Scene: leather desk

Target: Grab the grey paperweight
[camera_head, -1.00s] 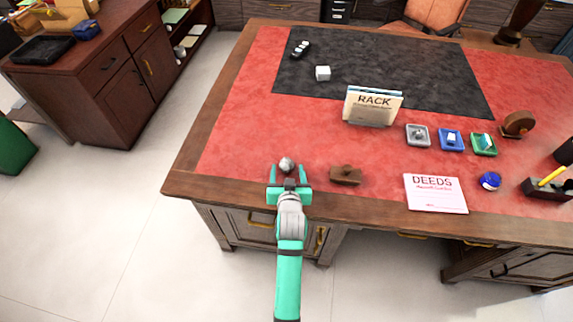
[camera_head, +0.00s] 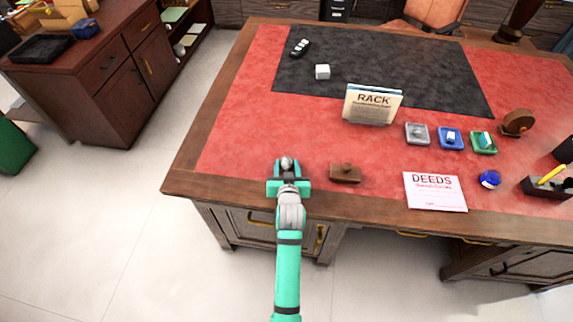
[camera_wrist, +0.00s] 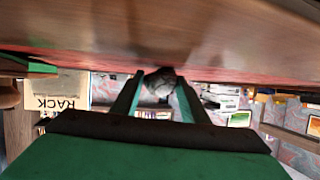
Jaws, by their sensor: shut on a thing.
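The grey paperweight (camera_head: 287,163) is a small rounded grey piece at the front left of the red desk top. My gripper (camera_head: 287,166) is shut on it, with a green finger on each side. In the wrist view the paperweight (camera_wrist: 160,82) shows dark and rough between the two fingertips (camera_wrist: 161,88). I cannot tell whether it still touches the desk.
A brown wooden block (camera_head: 345,173) lies just right of my gripper. The DEEDS paper (camera_head: 435,200), the RACK holder (camera_head: 371,107) and grey, blue and green trays (camera_head: 417,143) are farther right. The red surface behind my gripper is clear.

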